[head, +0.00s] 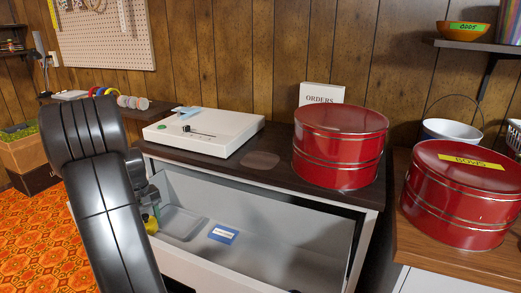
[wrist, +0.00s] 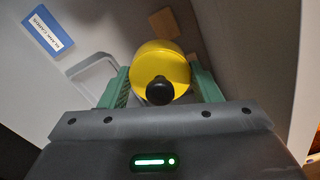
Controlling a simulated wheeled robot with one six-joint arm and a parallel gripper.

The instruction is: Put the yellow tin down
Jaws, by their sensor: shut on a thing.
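In the wrist view, the yellow tin (wrist: 160,68) is held between the two green fingers of my gripper (wrist: 160,85). It has a round yellow top and a black knob facing the camera. In the head view my dark arm covers most of the gripper, and only a small yellow part of the tin (head: 151,226) shows beside it, at the left end of the open drawer (head: 290,225). I cannot tell whether the tin touches the drawer floor.
A blue-and-white labelled box (head: 223,234) and a clear tray (head: 182,223) lie in the drawer. A white device (head: 205,132) and a red tin (head: 340,145) stand on the dark top above. Another red tin (head: 460,195) stands at right. The drawer's middle floor looks clear.

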